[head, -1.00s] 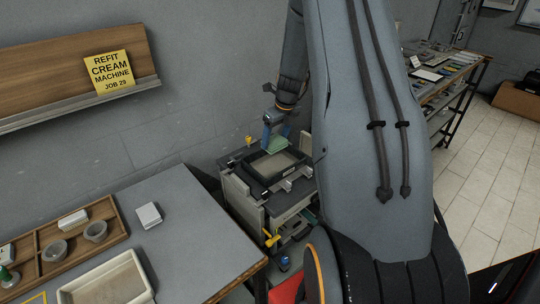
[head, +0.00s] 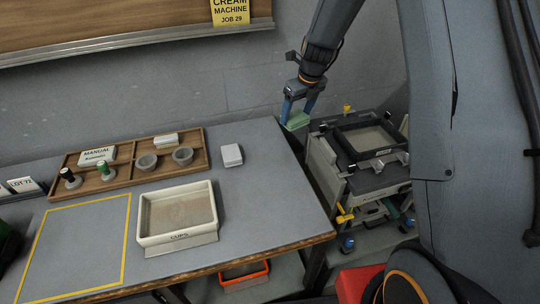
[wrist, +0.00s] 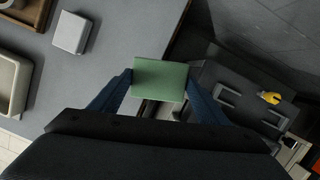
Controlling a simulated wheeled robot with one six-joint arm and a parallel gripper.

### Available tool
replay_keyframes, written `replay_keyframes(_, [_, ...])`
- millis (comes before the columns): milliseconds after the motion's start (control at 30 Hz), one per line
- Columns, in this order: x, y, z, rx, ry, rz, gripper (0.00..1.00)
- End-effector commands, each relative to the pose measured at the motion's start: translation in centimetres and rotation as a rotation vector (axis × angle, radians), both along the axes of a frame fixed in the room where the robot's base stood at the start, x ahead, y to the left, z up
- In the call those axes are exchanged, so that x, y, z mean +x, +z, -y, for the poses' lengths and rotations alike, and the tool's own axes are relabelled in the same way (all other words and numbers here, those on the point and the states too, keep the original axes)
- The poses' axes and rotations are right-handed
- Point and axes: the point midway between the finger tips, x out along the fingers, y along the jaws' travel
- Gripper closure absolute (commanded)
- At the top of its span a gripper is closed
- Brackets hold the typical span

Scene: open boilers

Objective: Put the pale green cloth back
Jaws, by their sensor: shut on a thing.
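The pale green cloth (head: 297,121) is a small folded pad held in my gripper (head: 299,104). My gripper's blue fingers are shut on it, above the gap between the grey table and the machine cart. In the wrist view the pale green cloth (wrist: 160,79) sits between the fingertips of my gripper (wrist: 158,88), with the table's edge beneath and to its left. Part of the cloth is hidden behind the fingers in the head view.
The grey table (head: 262,205) carries a cups tray (head: 178,239), a divided wooden tray (head: 201,142) and a white block (head: 231,155). A yellow outline (head: 123,240) marks a bare area. The machine cart (head: 372,182) with a black-framed tray (head: 385,155) stands right of the table.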

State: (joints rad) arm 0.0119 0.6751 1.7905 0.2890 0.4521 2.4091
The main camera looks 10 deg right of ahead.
Motion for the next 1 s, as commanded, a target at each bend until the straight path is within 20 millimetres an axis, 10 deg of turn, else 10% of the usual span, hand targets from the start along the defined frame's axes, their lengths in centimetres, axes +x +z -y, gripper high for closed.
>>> replay_keyframes(300, [-0.9,-1.0,-9.8,0.001,0.109,0.002,0.52])
replay_keyframes(1000, [-1.2,-8.8,-10.6,0.0,0.116,-0.002,0.52])
